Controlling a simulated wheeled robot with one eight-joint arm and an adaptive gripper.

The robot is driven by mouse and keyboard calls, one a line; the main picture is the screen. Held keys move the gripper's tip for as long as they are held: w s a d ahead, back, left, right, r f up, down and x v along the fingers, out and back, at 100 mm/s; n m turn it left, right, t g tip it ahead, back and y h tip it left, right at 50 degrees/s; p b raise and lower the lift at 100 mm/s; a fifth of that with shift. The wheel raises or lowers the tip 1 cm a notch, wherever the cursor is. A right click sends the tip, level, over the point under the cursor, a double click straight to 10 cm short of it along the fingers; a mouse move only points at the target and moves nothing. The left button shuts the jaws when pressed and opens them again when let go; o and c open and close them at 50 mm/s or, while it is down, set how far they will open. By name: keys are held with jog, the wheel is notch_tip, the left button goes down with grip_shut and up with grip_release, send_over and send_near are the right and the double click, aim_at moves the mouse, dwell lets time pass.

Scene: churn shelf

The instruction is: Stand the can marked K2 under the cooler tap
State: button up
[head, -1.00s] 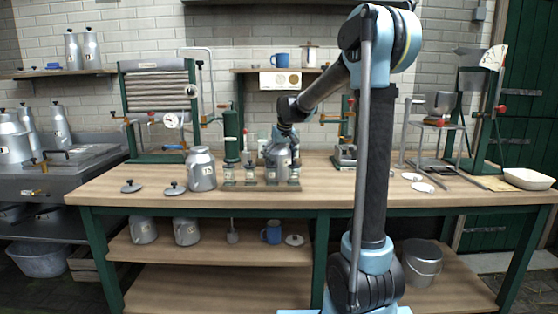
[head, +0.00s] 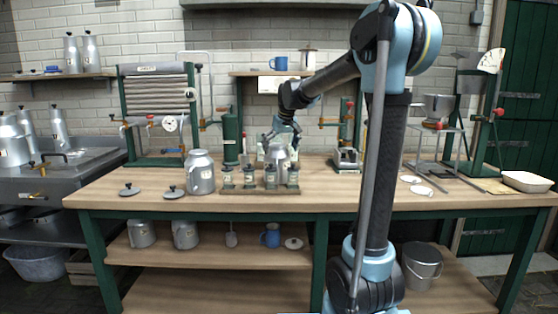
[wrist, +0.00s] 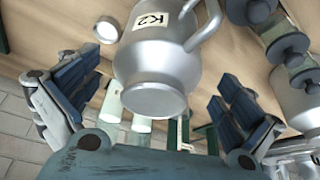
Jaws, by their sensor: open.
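The grey metal can marked K2 (wrist: 160,50) stands on the bench, its label, neck and side handle showing in the wrist view. In the head view this can (head: 278,156) is partly hidden behind a row of small jars. My gripper (wrist: 158,78) is open, with one finger on each side of the can's neck and gaps visible. In the head view my gripper (head: 284,134) is at the can's top. The cooler (head: 158,92), a green frame with horizontal tubes, stands at the bench's left back. Its tap is too small to tell apart clearly.
The small jars (head: 250,178) stand in a rack in front of the can. Another metal can (head: 200,173) stands left of them. Two dark lids (head: 130,189) lie at the left front. A green cylinder (head: 231,138) stands behind. The bench (head: 350,198) is clear at centre front.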

jog(key=v, duration=0.5)
jog(key=shift+s+r, duration=0.1)
jog(key=shift+r, duration=0.1)
jog(key=shift+s+d, duration=0.1)
